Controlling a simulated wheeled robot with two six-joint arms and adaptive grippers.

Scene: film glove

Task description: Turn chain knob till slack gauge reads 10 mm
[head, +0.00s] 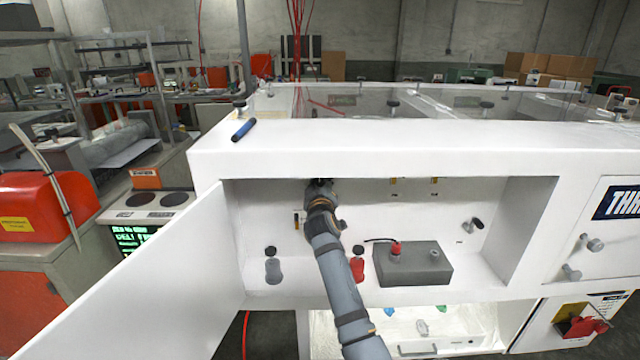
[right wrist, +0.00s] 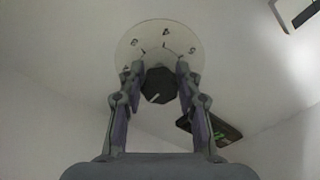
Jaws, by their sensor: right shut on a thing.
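In the right wrist view a dark faceted knob (right wrist: 160,86) with a light pointer mark sits in front of a pale round dial (right wrist: 160,40) with figures around it. My right gripper (right wrist: 159,74) has one finger on each side of the knob and is shut on it. In the head view my right gripper (head: 320,184) reaches into the open white compartment, near its top edge, and hides the knob. A small dark panel (right wrist: 212,130) shows beside the right finger in the wrist view; I cannot tell whether it is the slack gauge. No slack reading is legible. My left gripper is not in view.
In the compartment stand a grey box (head: 412,264) with a red knob, a grey bottle (head: 273,266), a red bottle (head: 357,265) and a dark-knobbed lever (head: 475,224). The open door (head: 180,285) juts out at left. A blue marker (head: 244,130) lies on top.

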